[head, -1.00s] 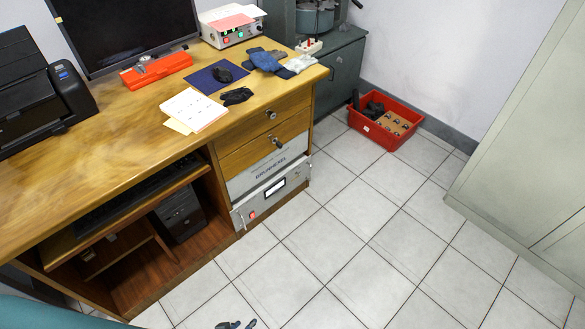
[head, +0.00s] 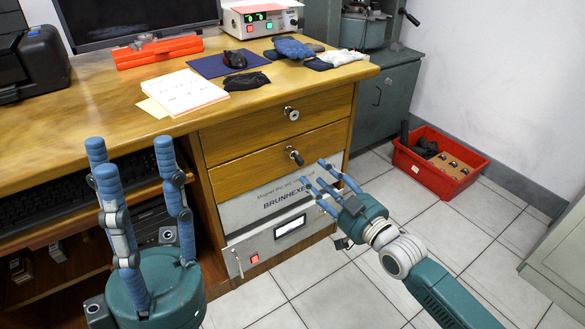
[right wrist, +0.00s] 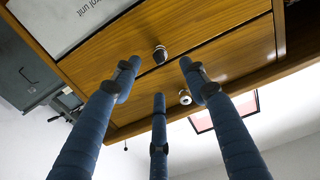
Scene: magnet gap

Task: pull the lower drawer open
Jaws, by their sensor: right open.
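The lower drawer (head: 246,173) is the second wooden front under the desktop, and it is closed. Its dark knob (head: 294,155) sticks out near the middle; the knob also shows in the right wrist view (right wrist: 160,54), beyond my fingers. My right gripper (head: 328,180) is open and empty, in front of the desk, slightly right of and below that knob in the head view. In the right wrist view its three fingers (right wrist: 157,84) point toward the drawer fronts, apart from the knob. My left gripper (head: 130,155) stands upright at the lower left, fingers spread and empty.
A grey control unit (head: 275,240) is below the lower drawer. A red crate (head: 438,165) stands on the floor at right. The tiled floor before the desk is clear.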

